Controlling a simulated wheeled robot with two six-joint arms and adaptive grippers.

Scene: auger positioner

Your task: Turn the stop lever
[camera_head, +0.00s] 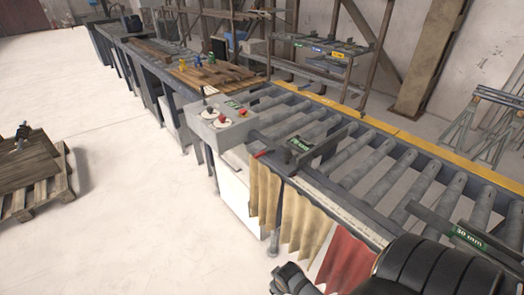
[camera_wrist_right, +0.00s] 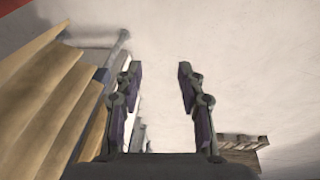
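A small red-ended lever (camera_head: 262,154) sticks out from the front rail of the roller conveyor (camera_head: 320,205). I cannot tell for sure that it is the stop lever. A grey control box (camera_head: 222,133) with red knobs stands on the rail, left of the lever. In the right wrist view my right gripper (camera_wrist_right: 156,68) is open and empty, with pale floor between its fingers. In the head view part of my right arm is at the bottom right, below and in front of the lever. The lever is not seen in the wrist view. My left gripper is not in view.
Tan hanging strips (camera_head: 300,218) and a red one (camera_head: 346,262) hang below the rail; tan strips (camera_wrist_right: 45,95) are also close left of the right gripper. Flat plates with green labels cross the rollers. A pallet (camera_head: 38,185) stands far left. The floor between is clear.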

